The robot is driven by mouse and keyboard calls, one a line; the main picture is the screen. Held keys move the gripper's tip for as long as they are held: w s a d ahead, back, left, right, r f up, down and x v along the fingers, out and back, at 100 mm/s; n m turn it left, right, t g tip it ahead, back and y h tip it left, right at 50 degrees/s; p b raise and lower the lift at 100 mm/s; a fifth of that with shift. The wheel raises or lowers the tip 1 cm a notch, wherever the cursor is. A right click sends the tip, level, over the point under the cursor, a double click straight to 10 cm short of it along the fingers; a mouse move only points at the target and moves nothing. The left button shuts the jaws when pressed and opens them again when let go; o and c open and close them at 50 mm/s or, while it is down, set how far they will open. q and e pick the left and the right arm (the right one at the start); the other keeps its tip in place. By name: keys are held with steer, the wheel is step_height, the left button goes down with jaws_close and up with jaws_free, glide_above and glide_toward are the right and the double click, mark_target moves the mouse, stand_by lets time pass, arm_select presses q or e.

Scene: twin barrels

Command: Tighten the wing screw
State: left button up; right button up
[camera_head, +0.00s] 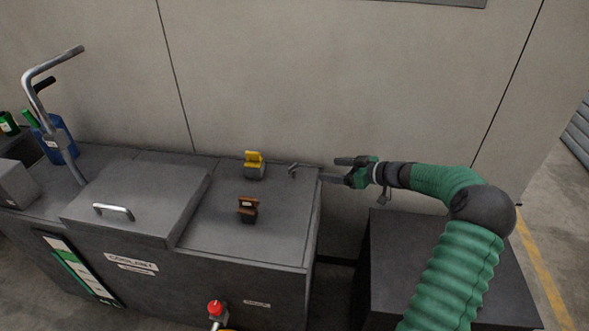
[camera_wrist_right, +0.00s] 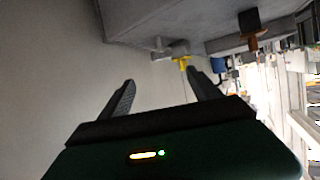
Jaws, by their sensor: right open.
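Two small fittings stand upright on the flat grey top of the coolant cabinet (camera_head: 210,245): a yellow one on a grey base (camera_head: 254,163) near the back and a brown one on a dark base (camera_head: 247,207) nearer the front. I cannot tell for sure which is the wing screw. In the right wrist view the yellow fitting (camera_wrist_right: 183,62) and the brown fitting (camera_wrist_right: 252,40) hang from the top of the picture. My right gripper (camera_head: 330,169) is open and empty just past the cabinet's right edge, pointing left; its fingers (camera_wrist_right: 159,76) touch nothing. My left gripper is out of view.
A small bent metal piece (camera_head: 293,170) stands between the yellow fitting and my right gripper. A raised lid with a handle (camera_head: 113,211) covers the cabinet's left part. A wall (camera_head: 330,80) rises behind. A red button (camera_head: 215,308) is at the front.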

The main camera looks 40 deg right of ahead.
glide_toward(294, 166)
steer(key=shift+w+a+f, duration=0.1)
steer(key=shift+w+a, duration=0.1)
steer(key=shift+w, duration=0.15)
steer(key=x, duration=0.6)
steer(key=d+x, duration=0.1)
steer(key=x, duration=0.2)
steer(key=shift+a+f, duration=0.1)
steer(key=shift+f, duration=0.2)
steer(key=shift+w+a, duration=0.15)
steer(key=shift+w, duration=0.1)
steer(key=shift+w+a, duration=0.1)
steer(key=shift+a, duration=0.05)
